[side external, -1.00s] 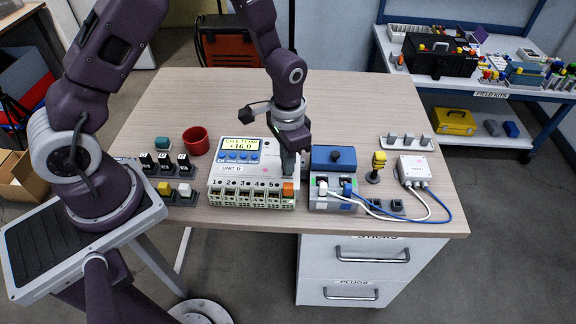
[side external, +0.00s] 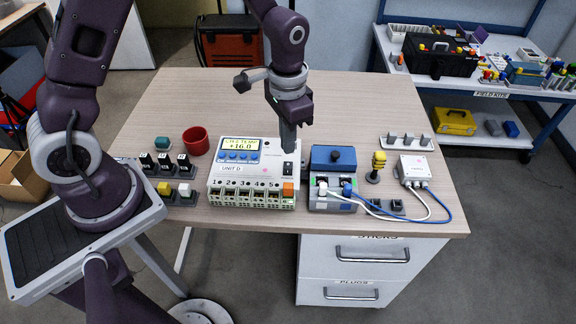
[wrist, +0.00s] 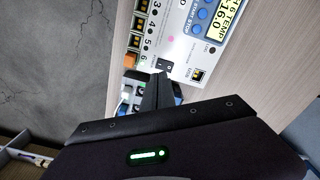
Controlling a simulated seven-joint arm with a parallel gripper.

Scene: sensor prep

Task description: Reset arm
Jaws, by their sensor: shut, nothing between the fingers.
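My gripper (side external: 288,146) is shut and empty. It hangs above the right end of the white unit marked UNIT D (side external: 232,193), close to its rocker switch (side external: 288,169). An orange block (side external: 288,190) sits at the unit's front right corner.
Right of the unit stand a blue-topped block with plugs (side external: 333,160), a yellow part (side external: 378,162) and a white box (side external: 413,167) with blue and white cables. A red cup (side external: 196,141) and switch blocks (side external: 165,165) are on the left. The table's back (side external: 210,90) is clear.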

